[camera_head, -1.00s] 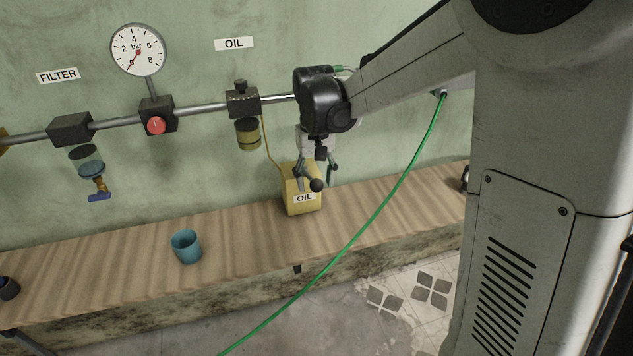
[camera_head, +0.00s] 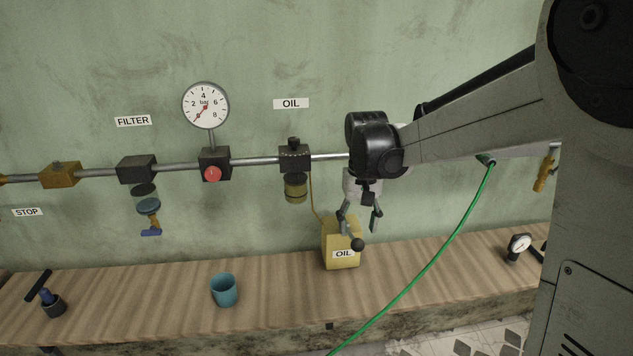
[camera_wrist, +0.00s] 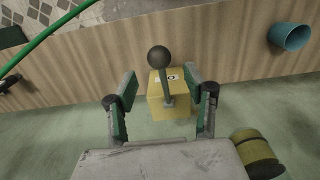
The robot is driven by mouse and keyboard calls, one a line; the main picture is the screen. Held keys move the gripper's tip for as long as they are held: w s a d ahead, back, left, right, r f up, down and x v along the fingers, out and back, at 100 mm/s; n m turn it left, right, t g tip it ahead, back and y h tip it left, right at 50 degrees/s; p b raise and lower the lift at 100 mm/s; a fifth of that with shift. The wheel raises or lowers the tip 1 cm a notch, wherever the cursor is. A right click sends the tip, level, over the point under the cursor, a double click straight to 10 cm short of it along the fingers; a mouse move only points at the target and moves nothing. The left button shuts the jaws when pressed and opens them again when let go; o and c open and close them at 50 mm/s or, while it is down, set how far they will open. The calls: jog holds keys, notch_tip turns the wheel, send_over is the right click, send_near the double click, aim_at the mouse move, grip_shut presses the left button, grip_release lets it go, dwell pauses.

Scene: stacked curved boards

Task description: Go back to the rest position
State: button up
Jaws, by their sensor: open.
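The dark ball (camera_head: 358,245) also shows by the fingertips in the head view. Nothing is held. I cannot tell whether a finger touches the rod or can.
The wooden bench (camera_head: 275,290) runs along the wall with a blue cup (camera_head: 224,292) on it. Above are a pipe with a gauge (camera_head: 206,105), red button (camera_head: 213,174), filter (camera_head: 147,200) and oiler (camera_head: 296,187). A green hose (camera_head: 452,230) hangs right of the gripper.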

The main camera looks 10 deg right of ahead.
jog(key=s+r+t+b, duration=0.2)
jog(key=s+t, duration=0.5)
jog(key=s, duration=1.6)
jog(key=shift+s+r, duration=0.3)
jog(key=shift+r, duration=0.4)
jog(key=shift+c, duration=0.5)
jog(key=g+p, duration=0.3)
jog(key=p, duration=0.5)
send_near(359, 241)
jog(key=f, duration=0.2)
jog(key=b+x, duration=0.3)
jog(key=x, duration=0.1)
jog(key=b+x, duration=0.3)
jog(key=x, duration=0.1)
jog(key=shift+w+f+b, duration=0.3)
jog(key=shift+w, duration=0.1)
